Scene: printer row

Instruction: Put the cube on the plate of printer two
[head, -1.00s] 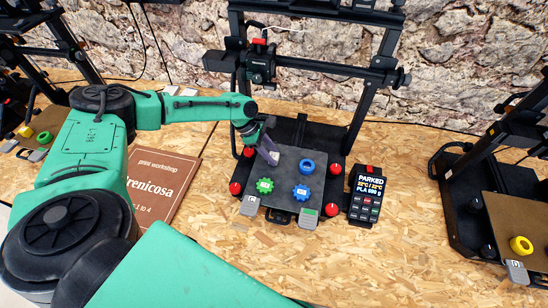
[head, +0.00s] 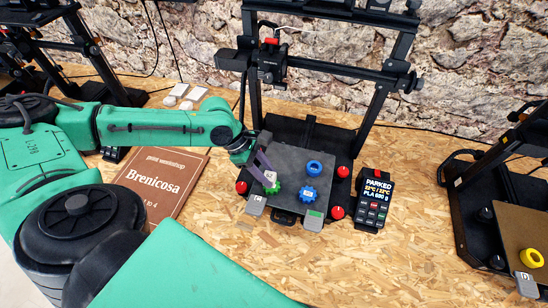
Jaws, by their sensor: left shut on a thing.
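The middle printer's dark plate (head: 318,170) carries a blue ring (head: 314,167), a blue gear (head: 308,195) with a pale label, and a green gear (head: 272,188). I cannot make out a cube for certain. I cannot read which printer is number two. My right gripper is not in view.
A display box (head: 373,200) reads "PARKED". The right printer's brown plate (head: 515,225) holds a yellow ring (head: 531,258). A brown book (head: 155,183) and pale pieces (head: 196,94) lie left; the front bench is open.

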